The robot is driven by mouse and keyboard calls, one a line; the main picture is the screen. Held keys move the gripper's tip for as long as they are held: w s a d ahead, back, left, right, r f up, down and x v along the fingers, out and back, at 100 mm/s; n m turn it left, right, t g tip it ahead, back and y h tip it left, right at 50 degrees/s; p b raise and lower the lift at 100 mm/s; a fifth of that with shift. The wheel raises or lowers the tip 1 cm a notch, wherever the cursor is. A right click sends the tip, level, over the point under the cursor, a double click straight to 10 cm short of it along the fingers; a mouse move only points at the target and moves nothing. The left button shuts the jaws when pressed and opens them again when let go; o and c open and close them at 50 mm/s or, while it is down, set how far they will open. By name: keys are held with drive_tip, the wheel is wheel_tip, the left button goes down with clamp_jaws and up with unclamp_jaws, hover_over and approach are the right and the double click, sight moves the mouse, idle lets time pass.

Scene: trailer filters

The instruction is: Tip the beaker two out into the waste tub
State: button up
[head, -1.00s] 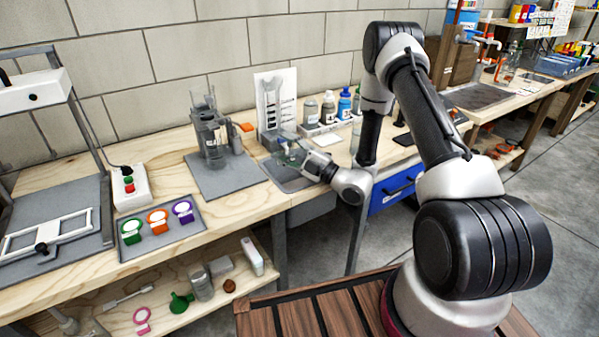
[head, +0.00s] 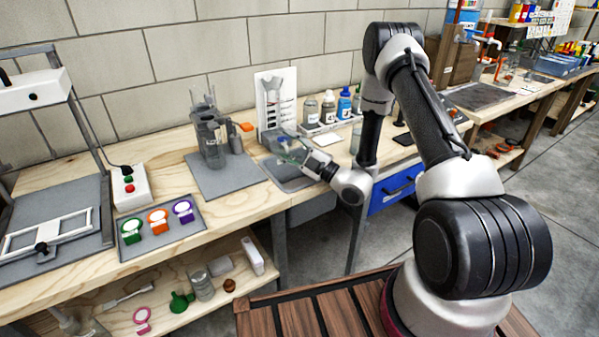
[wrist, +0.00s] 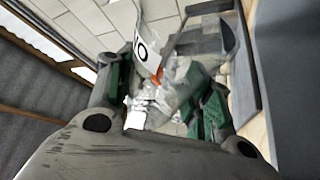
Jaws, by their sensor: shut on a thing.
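My gripper (head: 285,145) is over the bench in front of the white poster. In the wrist view its green-padded fingers (wrist: 160,95) are closed on a clear beaker (wrist: 172,85) with a white label, of which "WO" can be read. The beaker looks tilted in that view; its contents cannot be made out. In the head view the beaker is small and partly hidden by the fingers. An open grey container (wrist: 205,42), possibly the waste tub, lies just beyond the beaker in the wrist view. Whether the beaker is over it, I cannot tell.
A grey cylindrical holder with glassware (head: 210,140) stands left of my gripper on a grey mat (head: 225,182). Bottles (head: 328,108) stand in a rack to the right. A dark mat (head: 290,180) lies below my gripper.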

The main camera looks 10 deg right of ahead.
drive_tip(key=shift+w+d+r+m+t, duration=0.1)
drive_tip(key=shift+w+d+m+t, duration=0.1)
drive_tip(key=shift+m, duration=0.3)
drive_tip(key=shift+w+d+r+m+t, duration=0.1)
drive_tip(key=shift+d+m+t, duration=0.1)
drive_tip(key=shift+m, duration=0.3)
drive_tip(key=shift+s+a, duration=0.1)
idle(1.0)
